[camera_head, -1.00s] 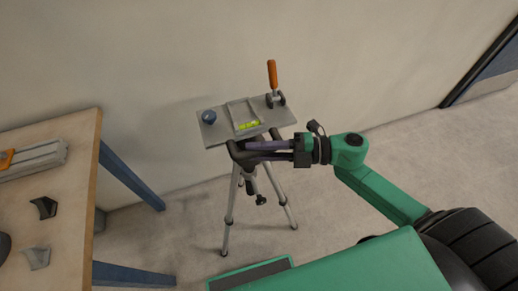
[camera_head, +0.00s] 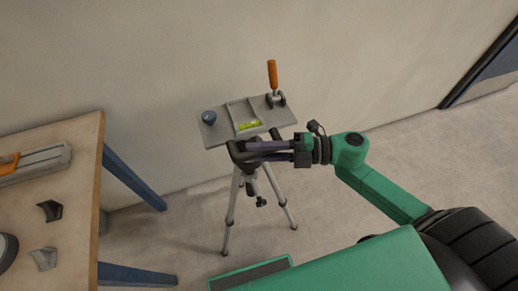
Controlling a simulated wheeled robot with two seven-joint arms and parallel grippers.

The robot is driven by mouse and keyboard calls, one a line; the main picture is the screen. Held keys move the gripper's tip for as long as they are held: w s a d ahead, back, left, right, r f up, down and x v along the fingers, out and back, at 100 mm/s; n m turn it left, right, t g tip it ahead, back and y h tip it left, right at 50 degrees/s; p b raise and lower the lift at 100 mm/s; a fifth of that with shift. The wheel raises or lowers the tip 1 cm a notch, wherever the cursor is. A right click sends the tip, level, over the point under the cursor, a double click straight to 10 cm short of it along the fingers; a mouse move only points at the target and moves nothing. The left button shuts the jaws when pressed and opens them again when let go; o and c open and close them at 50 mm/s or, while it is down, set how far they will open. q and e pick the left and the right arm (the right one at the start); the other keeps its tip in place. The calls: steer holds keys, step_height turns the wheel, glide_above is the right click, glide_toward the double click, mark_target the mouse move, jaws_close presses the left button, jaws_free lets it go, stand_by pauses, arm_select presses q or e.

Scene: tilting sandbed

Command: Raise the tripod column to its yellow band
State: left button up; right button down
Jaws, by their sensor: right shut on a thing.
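The tripod (camera_head: 229,215) stands upright on the floor by the wall, its silver legs spread. A flat grey head plate (camera_head: 217,133) sits on top, with an orange-handled lever (camera_head: 272,75), a dark blue knob (camera_head: 209,117) and a yellow-green bubble level (camera_head: 249,125). My right gripper (camera_head: 248,150) reaches in from the right and is shut on the tripod just beneath the plate; the fingers hide the exact spot held. The column and its yellow band cannot be made out. A small black knob (camera_head: 261,201) shows between the legs. My left gripper is not in view.
A wooden workbench (camera_head: 80,160) with blue legs stands at the left, carrying a grey rail with an orange part (camera_head: 40,162) and small dark and grey brackets (camera_head: 44,259). The wall is close behind the tripod. Floor to the right is clear.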

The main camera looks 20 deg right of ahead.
step_height(320, 180, up, 13)
steer(key=p, duration=0.7)
steer(key=shift+f, duration=0.15)
steer(key=shift+w, duration=0.1)
steer(key=c, duration=0.7)
jaws_free()
steer(key=shift+f, duration=0.2)
steer(key=shift+d+f, duration=0.1)
